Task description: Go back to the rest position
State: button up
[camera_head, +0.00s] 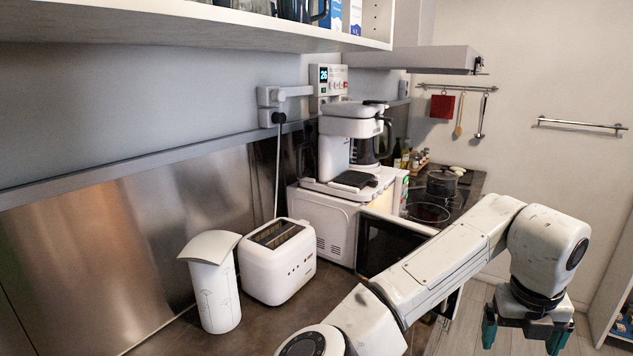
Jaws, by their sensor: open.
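My gripper (525,331) is at the lower right in the head view, pointing down, with its two dark teal fingers apart and nothing seen between them. The fingertips are near the bottom edge of the picture. My white arm reaches from the bottom middle to the right, in front of the counter. The gripper is over the floor side, to the right of the counter and apart from the things on it. An open upper cabinet with a white shelf (190,27) runs along the top left, with glassware and cartons in it.
A white toaster (277,262) and a white canister (213,290) stand on the dark counter. A coffee maker (345,145) sits on a white microwave (325,222). A pot (441,182) is on the stove behind my arm. A wall rail (581,126) is at right, above open floor.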

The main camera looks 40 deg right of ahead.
jog(key=w+d+r+n+h, duration=0.15)
jog(key=d+n+h, duration=0.35)
jog(key=n, duration=0.8)
jog(key=w+a+f+n+t, duration=0.2)
jog(key=a+f+n, duration=0.15)
jog(key=n, duration=0.45)
jog(key=w+a+f+n+t, duration=0.1)
jog(key=w+a+f+n, duration=0.2)
jog(key=f+n, duration=0.3)
jog(key=s+a+f+n+g+y, duration=0.1)
jog(key=s+a+f+n+y, duration=0.2)
jog(key=s+a+f+n, duration=0.2)
jog(key=s+a+f+n+y, duration=0.4)
jog(key=a+f+n, duration=0.8)
jog(key=a, duration=0.6)
jog(key=shift+s+f+n+g, duration=0.25)
jog(key=shift+s+n+g, duration=0.15)
jog(key=shift+s+n, duration=0.7)
jog(key=shift+w+d, duration=0.1)
jog(key=shift+w, duration=0.05)
